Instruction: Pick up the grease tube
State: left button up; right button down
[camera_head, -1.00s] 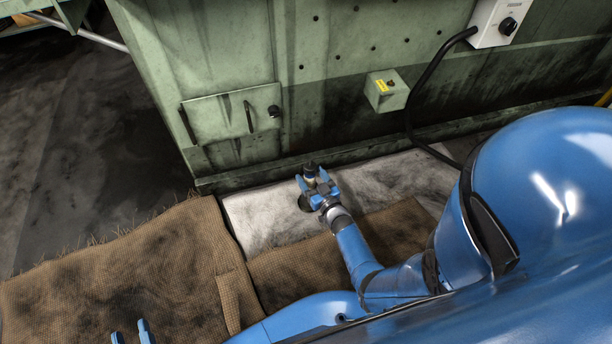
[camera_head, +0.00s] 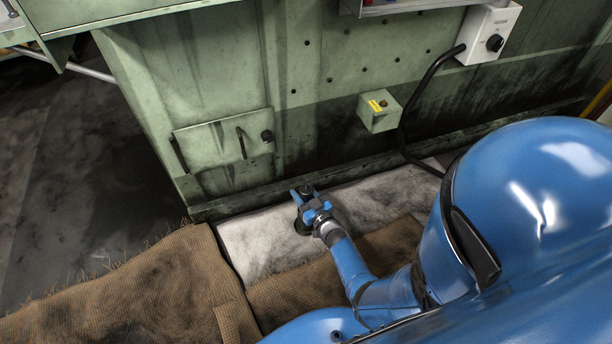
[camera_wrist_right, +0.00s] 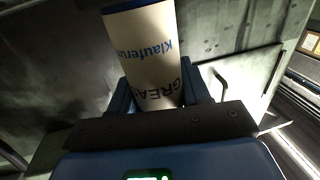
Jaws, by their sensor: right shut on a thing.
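In the head view my right gripper (camera_head: 310,200) is low in front of the green machine, above a white, stained pad. Only a small dark end of the tube (camera_head: 306,189) shows there, between the fingers. Whether the tube still touches the pad cannot be told. My left gripper is out of view.
The green machine wall (camera_head: 330,110) stands close behind my right gripper, with a hatch (camera_head: 220,142), a small box with a yellow label (camera_head: 379,111) and a black cable (camera_head: 405,115). Brown sacking (camera_head: 130,285) lies beside the white pad (camera_head: 260,240).

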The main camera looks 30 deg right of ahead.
jog(key=shift+r, duration=0.15)
notch_tip(320, 180, up, 20)
jog(key=p, duration=1.5)
jog(key=c, duration=1.1)
grip_release()
grip_shut()
